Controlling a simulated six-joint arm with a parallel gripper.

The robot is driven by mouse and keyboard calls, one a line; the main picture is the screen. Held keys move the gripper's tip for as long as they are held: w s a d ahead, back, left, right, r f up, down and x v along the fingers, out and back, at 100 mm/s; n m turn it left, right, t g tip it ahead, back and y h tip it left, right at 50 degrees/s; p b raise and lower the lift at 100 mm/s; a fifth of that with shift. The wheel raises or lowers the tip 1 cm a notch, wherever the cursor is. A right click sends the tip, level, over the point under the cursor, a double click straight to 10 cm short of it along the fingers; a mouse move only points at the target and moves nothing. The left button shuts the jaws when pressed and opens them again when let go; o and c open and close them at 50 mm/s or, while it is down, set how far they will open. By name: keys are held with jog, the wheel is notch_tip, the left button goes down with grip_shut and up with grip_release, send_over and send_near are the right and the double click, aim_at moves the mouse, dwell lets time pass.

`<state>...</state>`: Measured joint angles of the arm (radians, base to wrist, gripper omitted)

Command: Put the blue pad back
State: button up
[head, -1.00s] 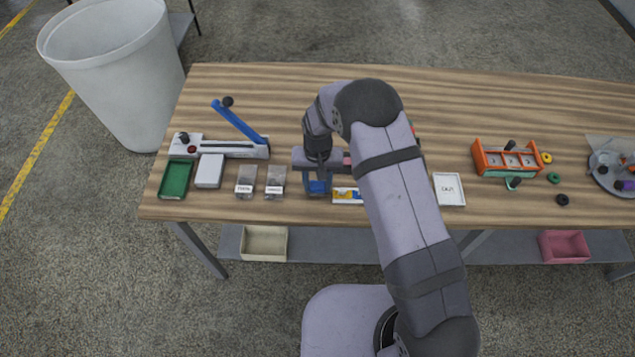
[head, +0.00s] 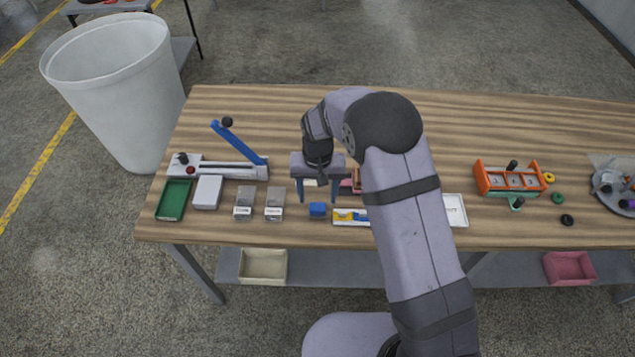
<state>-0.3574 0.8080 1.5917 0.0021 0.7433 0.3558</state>
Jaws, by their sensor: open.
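The blue pad (head: 317,209) is a small blue block. It rests on the wooden table near the front edge, just left of a white tray with yellow and blue pieces (head: 350,216). My gripper (head: 317,194) is open and empty, with its two blue fingers pointing down. In the picture the fingertips lie just above the pad, one to each side, and appear clear of it. My arm hides part of the table to the right of the gripper.
Two small labelled bins (head: 243,206) (head: 274,206), a white box (head: 207,192) and a green tray (head: 174,199) stand to the left. Behind them is a device with a raised blue lever (head: 238,142). An orange rack (head: 508,180) stands right. The back of the table is clear.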

aim_at(318, 207)
notch_tip(318, 207, up, 6)
jog(key=b, duration=0.1)
jog(key=shift+r+b, duration=0.25)
jog(key=shift+b, duration=0.05)
jog(key=s+d+r, duration=0.1)
jog(key=s+d, duration=0.7)
jog(key=s, duration=0.3)
jog(key=s+d+r, duration=0.1)
jog(key=s+d, duration=0.7)
jog(key=s, duration=0.3)
jog(key=shift+d+r, duration=0.3)
jog(key=shift+r, duration=0.05)
dwell(0.3)
notch_tip(318, 207, down, 21)
jog(key=b, duration=2)
jog(key=shift+r+b, duration=0.15)
jog(key=shift+b, duration=0.25)
